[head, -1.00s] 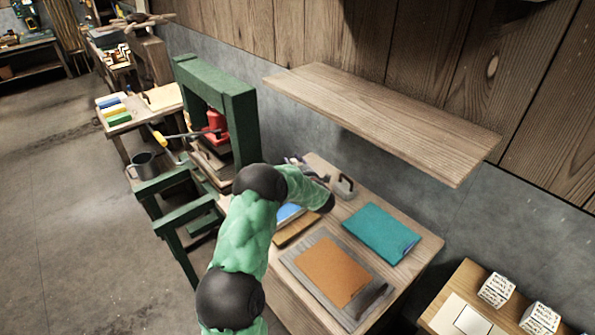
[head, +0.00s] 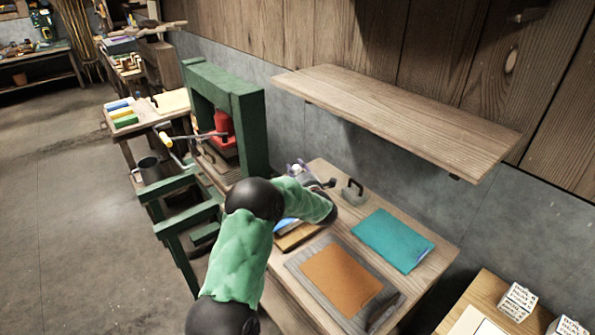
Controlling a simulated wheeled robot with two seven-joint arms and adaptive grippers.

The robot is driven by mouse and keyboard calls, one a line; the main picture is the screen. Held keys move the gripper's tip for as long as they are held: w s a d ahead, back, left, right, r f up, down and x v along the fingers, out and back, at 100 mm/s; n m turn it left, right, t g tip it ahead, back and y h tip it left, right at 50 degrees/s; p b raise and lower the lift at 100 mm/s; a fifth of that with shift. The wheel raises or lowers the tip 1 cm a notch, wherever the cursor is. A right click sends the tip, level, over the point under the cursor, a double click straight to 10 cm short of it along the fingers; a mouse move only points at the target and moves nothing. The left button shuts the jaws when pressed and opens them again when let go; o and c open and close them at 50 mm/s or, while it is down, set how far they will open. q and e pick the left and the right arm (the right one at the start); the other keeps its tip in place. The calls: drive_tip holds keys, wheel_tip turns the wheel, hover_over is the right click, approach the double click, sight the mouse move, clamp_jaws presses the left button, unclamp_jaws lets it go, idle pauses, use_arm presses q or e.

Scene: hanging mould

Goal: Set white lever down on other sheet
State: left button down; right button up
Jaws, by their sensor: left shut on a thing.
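My left gripper (head: 308,178) is partly hidden behind my green-sleeved forearm, over the far left of the wooden table (head: 430,268). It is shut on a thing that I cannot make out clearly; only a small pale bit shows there. I cannot pick out a white lever with certainty. A teal sheet (head: 393,240) lies flat at the table's right. An orange sheet (head: 340,280) lies on a grey board (head: 302,262) nearer the front. A blue sheet (head: 287,224) shows partly behind my arm. My right gripper is not in view.
A small block with a dark handle (head: 353,192) stands at the table's back. A wooden shelf (head: 400,118) overhangs behind. White printed cubes (head: 517,301) are on another table at lower right.

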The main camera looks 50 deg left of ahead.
use_arm(q)
drive_tip(key=shift+s+f, duration=0.15)
drive_tip(key=shift+f, duration=0.4)
drive_tip(key=c, duration=0.8)
unclamp_jaws()
drive_tip(key=shift+c, duration=0.2)
drive_tip(key=shift+r, duration=0.15)
drive_tip(key=shift+r, duration=0.2)
drive_tip(key=v, duration=1.2)
